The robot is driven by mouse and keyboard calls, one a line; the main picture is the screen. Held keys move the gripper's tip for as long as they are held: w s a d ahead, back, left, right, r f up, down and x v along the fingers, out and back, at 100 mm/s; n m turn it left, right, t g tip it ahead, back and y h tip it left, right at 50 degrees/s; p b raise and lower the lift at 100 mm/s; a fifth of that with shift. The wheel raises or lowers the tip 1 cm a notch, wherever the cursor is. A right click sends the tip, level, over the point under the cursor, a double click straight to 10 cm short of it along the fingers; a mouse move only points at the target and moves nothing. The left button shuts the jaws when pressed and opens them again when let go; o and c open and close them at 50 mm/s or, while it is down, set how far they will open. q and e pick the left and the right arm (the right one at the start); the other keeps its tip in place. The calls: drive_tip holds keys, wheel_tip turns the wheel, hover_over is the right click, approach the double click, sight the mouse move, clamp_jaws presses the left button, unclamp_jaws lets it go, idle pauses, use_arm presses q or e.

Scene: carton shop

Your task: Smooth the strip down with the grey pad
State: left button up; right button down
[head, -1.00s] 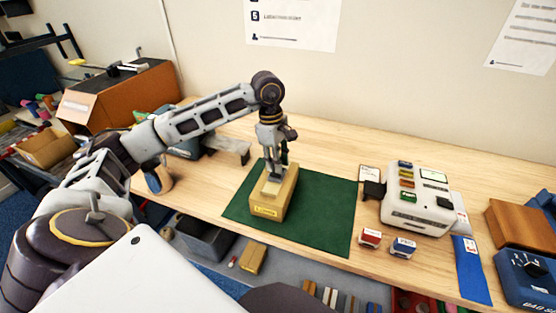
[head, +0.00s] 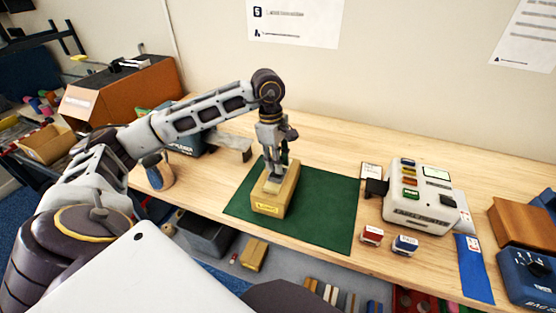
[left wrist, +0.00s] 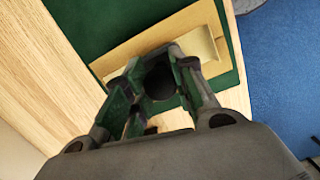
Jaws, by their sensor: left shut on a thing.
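A long tan carton (head: 268,205) with a yellow label on its end lies on the green mat (head: 325,205). My left gripper (head: 273,176) points down at the carton's top and is shut on the grey pad. In the left wrist view, the dark round part of the pad (left wrist: 160,82) shows between the fingers. The carton (left wrist: 125,58) lies beneath it, with a paler, shinier tan strip (left wrist: 203,46) on its top. The gripper hides part of the strip and the pad's underside, so I cannot tell whether they touch. My right gripper is out of view.
A white machine (head: 420,200) with coloured buttons stands right of the mat. A red-and-white block (head: 371,235), a blue-and-white block (head: 404,245) and a blue strip (head: 473,268) lie near the front edge. A grey stand (head: 233,146) is behind left. Bare wood lies behind the mat.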

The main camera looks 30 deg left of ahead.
use_arm(q)
drive_tip(key=shift+s+d, duration=0.15)
drive_tip(key=shift+s, duration=0.45)
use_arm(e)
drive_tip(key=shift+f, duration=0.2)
use_arm(q)
drive_tip(key=shift+s, duration=0.2)
drive_tip(key=shift+s+b, duration=0.2)
drive_tip(key=shift+b, duration=0.15)
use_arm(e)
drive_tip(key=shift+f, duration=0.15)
use_arm(q)
drive_tip(key=shift+s+f+b, duration=0.15)
drive_tip(key=shift+s+b, duration=0.15)
drive_tip(key=shift+s, duration=0.5)
drive_tip(key=shift+s+d, duration=0.1)
drive_tip(key=shift+d, duration=0.35)
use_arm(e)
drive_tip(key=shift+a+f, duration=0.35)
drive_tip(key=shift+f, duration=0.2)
use_arm(q)
drive_tip(key=shift+s, duration=0.1)
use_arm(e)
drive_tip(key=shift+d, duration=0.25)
